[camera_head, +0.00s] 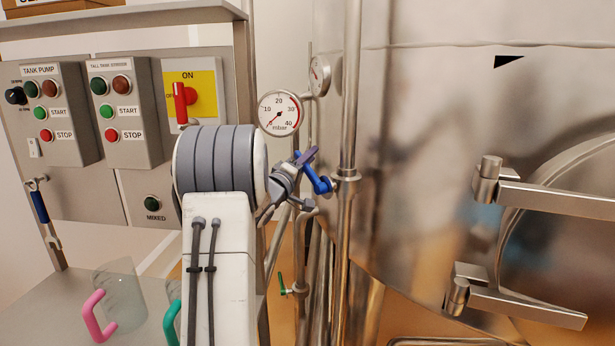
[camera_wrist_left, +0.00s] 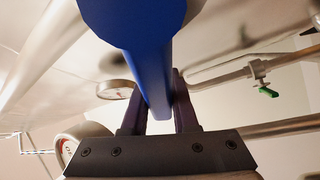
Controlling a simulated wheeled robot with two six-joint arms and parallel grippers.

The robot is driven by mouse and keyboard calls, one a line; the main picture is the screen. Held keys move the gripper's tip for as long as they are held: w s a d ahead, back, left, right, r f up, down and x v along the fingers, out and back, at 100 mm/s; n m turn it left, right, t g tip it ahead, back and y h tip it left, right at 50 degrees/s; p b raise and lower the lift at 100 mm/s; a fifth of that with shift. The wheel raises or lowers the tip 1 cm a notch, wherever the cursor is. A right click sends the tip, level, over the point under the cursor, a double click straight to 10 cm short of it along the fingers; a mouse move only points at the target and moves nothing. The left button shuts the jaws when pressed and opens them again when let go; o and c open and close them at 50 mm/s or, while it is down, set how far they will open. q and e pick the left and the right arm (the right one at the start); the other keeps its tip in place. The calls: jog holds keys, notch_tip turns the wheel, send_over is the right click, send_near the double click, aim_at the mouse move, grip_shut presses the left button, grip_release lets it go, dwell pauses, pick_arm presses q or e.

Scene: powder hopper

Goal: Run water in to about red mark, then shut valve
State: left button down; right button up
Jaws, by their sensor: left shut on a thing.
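My left gripper (camera_head: 306,163) is at the pipework beside the steel tank, shut on a blue valve handle (camera_head: 319,183). In the left wrist view the blue handle (camera_wrist_left: 150,65) runs down between the two dark fingers of the left gripper (camera_wrist_left: 158,100). The handle slants down to the right in the head view, and its upper part is hidden by the fingers. I cannot make out a red level mark or any water. My right gripper is not in view.
The steel tank (camera_head: 420,150) with a hinged door fills the right side. A mbar gauge (camera_head: 280,113) is just above the gripper. A green-handled valve (camera_head: 283,284) sits lower down. Control boxes (camera_head: 122,110) are at left, above clear jugs with pink (camera_head: 97,318) and green handles.

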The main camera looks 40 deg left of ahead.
pick_arm(q)
jog(key=shift+s+d+r+m+t+h+b, duration=0.15)
jog(key=shift+d+r+m+t+h+b, duration=0.2)
jog(key=shift+m+b, duration=0.4)
jog(key=shift+s+d+r+m+t+h+b, duration=0.2)
jog(key=shift+r+m+b, duration=0.3)
jog(key=shift+m, duration=0.35)
jog(key=shift+w+d, duration=0.1)
jog(key=c, duration=0.7)
grip_release()
jog(key=shift+r, duration=0.1)
jog(key=b+v, duration=0.3)
jog(key=v, duration=0.7)
jog(key=shift+s, duration=0.25)
